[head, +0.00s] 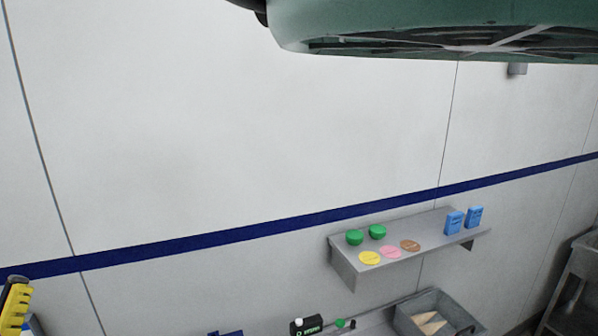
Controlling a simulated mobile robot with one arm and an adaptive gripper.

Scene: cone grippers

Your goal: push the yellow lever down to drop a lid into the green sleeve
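My gripper is not recognisable in the head view. A yellow piece with black parts (16,302) is cut off at the lower left edge; I cannot tell whether it is the yellow lever. A black box with a white top and green marking (308,326) stands at the bottom edge. A small green piece (341,323) is beside it on the right; I cannot tell whether it is the green sleeve. No lid can be made out for certain.
A grey wall shelf (345,269) holds two green bowls, yellow, pink and brown discs, and two blue cartons. Below it is a grey metal tray (463,318) with tan cone-like pieces. A large green body with a dark grille (420,22) fills the upper right.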

